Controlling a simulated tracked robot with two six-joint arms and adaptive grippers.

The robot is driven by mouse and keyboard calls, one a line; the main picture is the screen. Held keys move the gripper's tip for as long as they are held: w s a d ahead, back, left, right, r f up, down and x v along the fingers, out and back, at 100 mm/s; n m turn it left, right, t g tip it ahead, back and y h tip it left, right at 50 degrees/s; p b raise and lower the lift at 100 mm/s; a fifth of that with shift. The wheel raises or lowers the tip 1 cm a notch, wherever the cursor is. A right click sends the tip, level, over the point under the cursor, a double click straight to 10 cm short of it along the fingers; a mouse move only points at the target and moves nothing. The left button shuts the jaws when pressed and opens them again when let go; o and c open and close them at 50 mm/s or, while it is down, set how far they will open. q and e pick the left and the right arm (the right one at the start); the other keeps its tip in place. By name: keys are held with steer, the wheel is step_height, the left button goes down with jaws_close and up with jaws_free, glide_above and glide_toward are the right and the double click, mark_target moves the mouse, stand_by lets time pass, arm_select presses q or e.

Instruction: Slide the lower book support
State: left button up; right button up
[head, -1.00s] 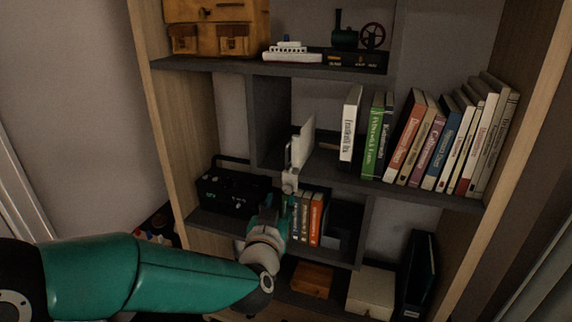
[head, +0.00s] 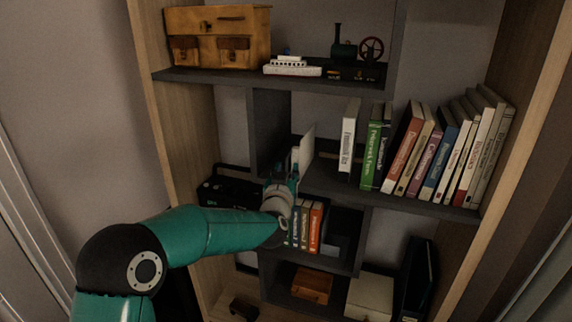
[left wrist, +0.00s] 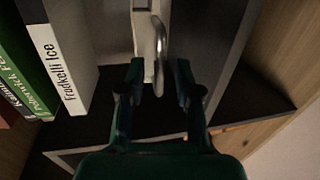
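The lower book support (head: 307,144) is an upright white panel on the middle shelf, left of the books. A handle stands out from its front; in the left wrist view the support (left wrist: 145,35) and its curved metal handle (left wrist: 159,45) show at top centre. My left gripper (head: 285,183) is at the support in the head view, its fingertips partly hidden. In the left wrist view my left gripper (left wrist: 159,75) has its fingers apart, one on each side of the handle's lower end. I cannot tell whether they touch it. My right gripper is out of view.
A white book (head: 348,137) stands to the right of the support, with a gap between them. Several more books (head: 440,150) lean further right. A dark upright divider (head: 270,130) is just left of the support. Orange-spined books (head: 316,228) stand on the shelf below.

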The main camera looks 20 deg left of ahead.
arm_select(q)
steer(key=shift+w+a, duration=0.15)
steer(key=shift+w, duration=0.6)
steer(key=shift+c, duration=0.2)
jaws_close()
